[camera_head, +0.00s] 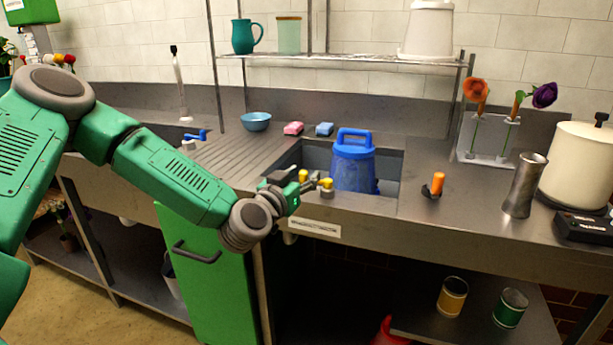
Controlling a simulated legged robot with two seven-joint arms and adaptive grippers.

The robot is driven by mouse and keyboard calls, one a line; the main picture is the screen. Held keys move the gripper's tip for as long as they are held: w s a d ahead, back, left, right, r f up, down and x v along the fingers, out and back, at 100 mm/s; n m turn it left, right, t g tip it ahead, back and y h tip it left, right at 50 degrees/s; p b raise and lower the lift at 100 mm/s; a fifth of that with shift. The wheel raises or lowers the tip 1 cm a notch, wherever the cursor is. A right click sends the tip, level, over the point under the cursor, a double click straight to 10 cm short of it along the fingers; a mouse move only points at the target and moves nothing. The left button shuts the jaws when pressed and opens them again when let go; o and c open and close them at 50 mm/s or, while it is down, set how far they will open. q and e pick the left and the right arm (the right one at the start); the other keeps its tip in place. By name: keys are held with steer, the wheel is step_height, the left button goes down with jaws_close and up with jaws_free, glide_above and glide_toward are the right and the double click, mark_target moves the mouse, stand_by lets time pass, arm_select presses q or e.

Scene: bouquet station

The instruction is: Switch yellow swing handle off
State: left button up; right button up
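My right gripper is not in view.
A blue bucket (354,168) stands in the sink just behind the handle. An orange handle (437,182) stands on the counter to the right, a blue handle (196,135) at the left. A metal vase (524,186) stands farther right. The counter between the sink and vase is mostly clear.

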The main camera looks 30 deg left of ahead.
arm_select(q)
steer(key=shift+w+a+f, duration=0.15)
steer(key=shift+w+a, duration=0.5)
steer(key=shift+w, duration=0.05)
steer(key=shift+d, duration=0.3)
steer(key=shift+d+r, duration=0.2)
steer(key=shift+d, duration=0.15)
jaws_close()
steer(key=shift+a, duration=0.15)
steer(key=shift+a+f, duration=0.1)
